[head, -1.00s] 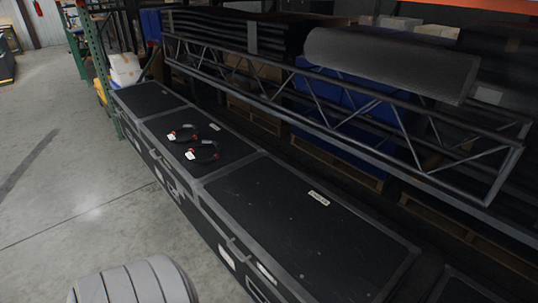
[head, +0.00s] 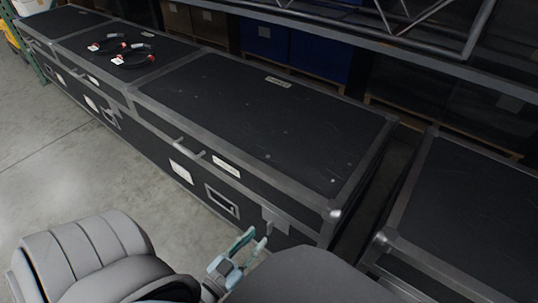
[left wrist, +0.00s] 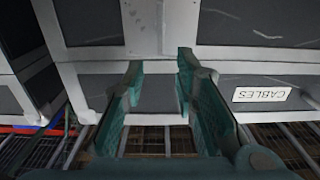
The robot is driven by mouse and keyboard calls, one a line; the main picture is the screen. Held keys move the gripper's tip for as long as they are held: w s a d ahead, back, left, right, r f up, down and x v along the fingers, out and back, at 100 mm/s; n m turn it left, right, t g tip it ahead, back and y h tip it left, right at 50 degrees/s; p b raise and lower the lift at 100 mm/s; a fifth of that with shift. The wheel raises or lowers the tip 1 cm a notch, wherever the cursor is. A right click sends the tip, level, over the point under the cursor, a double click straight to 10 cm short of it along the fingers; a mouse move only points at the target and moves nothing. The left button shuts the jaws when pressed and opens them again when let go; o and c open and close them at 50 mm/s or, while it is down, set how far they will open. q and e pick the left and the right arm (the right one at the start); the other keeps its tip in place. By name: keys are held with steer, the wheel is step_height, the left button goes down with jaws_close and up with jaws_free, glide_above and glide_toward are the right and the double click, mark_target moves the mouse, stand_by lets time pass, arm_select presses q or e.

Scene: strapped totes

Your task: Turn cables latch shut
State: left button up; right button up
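The cables case is the long black case (head: 250,115) with grey edging in the middle of the head view. Its upside-down CABLES label (left wrist: 262,95) shows in the left wrist view. A grey latch plate (head: 273,217) sits on its front, near the right end. A pale grey fitting (left wrist: 160,28) shows just beyond the fingertips in the left wrist view; I cannot tell how its handle is turned. My left gripper (head: 257,240) is open, its teal fingers apart (left wrist: 158,66) and empty, close in front of the case at the latch. My right gripper is not in view.
Another black case (head: 470,205) stands to the right across a narrow gap. A case with two coiled cables (head: 122,52) on its lid stands to the left. Metal truss (head: 420,25) and shelving run behind. The concrete floor (head: 70,165) in front is free.

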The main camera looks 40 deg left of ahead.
mark_target(267, 226)
arm_select(q)
steer(key=w+b, duration=0.1)
steer(key=w, duration=0.5)
steer(key=shift+f, duration=0.15)
steer(key=shift+w, duration=0.6)
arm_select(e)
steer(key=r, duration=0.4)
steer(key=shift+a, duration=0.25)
arm_select(q)
steer(key=shift+c, duration=0.2)
jaws_close()
